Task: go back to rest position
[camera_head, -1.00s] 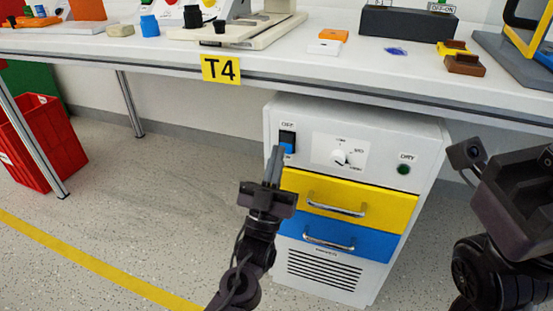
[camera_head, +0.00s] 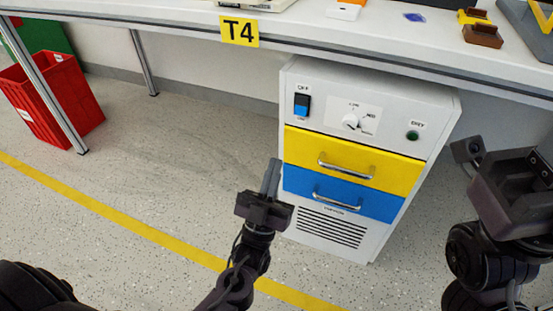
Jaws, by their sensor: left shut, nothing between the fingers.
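My left gripper (camera_head: 271,178) is shut and empty. In the head view it overlaps the left edge of the drawers, and I cannot tell whether it touches the cabinet. The white cabinet (camera_head: 290,228) stands under the table. Its front has a blue and black rocker switch (camera_head: 302,104), a white rotary knob (camera_head: 350,121) and a dark green button (camera_head: 412,135). Below are a yellow drawer (camera_head: 300,146) and a blue drawer (camera_head: 385,205), both closed. Part of my right arm shows at the right edge; its fingertips cannot be made out.
The white table (camera_head: 150,20) with the yellow T4 label (camera_head: 239,31) runs above the cabinet. A red crate (camera_head: 60,100) stands on the floor at the left, behind a table leg. A yellow floor line (camera_head: 120,222) crosses the open floor.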

